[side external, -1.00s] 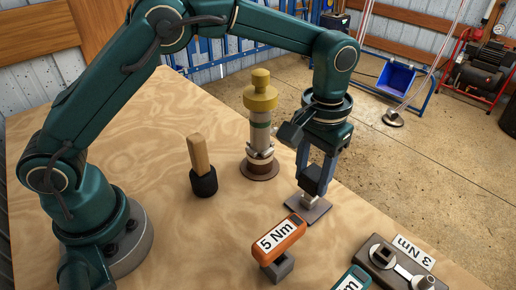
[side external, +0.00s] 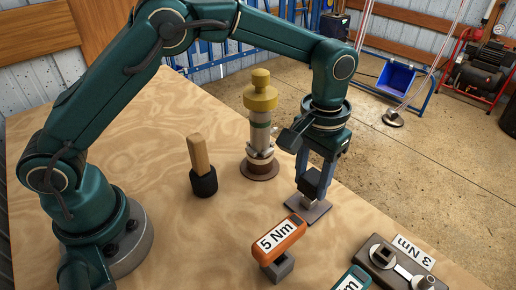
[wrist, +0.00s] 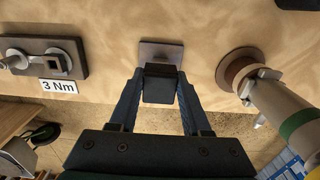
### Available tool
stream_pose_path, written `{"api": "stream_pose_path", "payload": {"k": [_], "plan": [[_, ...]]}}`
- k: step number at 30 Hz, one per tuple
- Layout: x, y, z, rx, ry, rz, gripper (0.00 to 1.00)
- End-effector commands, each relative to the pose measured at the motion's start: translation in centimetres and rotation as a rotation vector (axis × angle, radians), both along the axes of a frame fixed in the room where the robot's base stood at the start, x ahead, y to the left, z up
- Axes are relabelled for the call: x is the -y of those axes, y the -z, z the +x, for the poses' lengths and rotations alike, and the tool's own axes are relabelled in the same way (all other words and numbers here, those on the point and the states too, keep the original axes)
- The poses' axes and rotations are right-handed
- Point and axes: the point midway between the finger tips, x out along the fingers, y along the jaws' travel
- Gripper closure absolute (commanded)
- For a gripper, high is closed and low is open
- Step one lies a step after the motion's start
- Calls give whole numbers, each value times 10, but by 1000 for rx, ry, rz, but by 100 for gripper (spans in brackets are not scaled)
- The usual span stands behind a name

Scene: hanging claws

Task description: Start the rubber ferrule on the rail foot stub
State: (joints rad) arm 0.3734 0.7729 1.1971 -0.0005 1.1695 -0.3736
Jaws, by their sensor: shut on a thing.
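My gripper (side external: 313,182) is shut on the rubber ferrule (wrist: 159,84), a dark block-like piece between the two blue fingers. In the side view the ferrule is low over a small flat grey plate (side external: 308,211). The light metal rail foot stub (side external: 307,203) shows just under the ferrule, standing on that plate. The plate also shows in the wrist view (wrist: 161,50), beyond the ferrule, which hides the stub there. I cannot tell whether the ferrule's lower end is around the stub or only touching it.
A yellow-capped cylinder (side external: 260,130) stands close behind my gripper on a round brown base. A wooden-handled mallet (side external: 200,165) stands left. The table edge is close on the right.

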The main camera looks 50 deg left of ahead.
Motion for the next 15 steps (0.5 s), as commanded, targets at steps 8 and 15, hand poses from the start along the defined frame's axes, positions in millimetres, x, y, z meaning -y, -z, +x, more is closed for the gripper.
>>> {"api": "stream_pose_path", "payload": {"k": [8, 15], "plan": [[0, 5, 0, -2, 0, 1, 37], [0, 5, 0, -1, 0, 1, 17]]}}
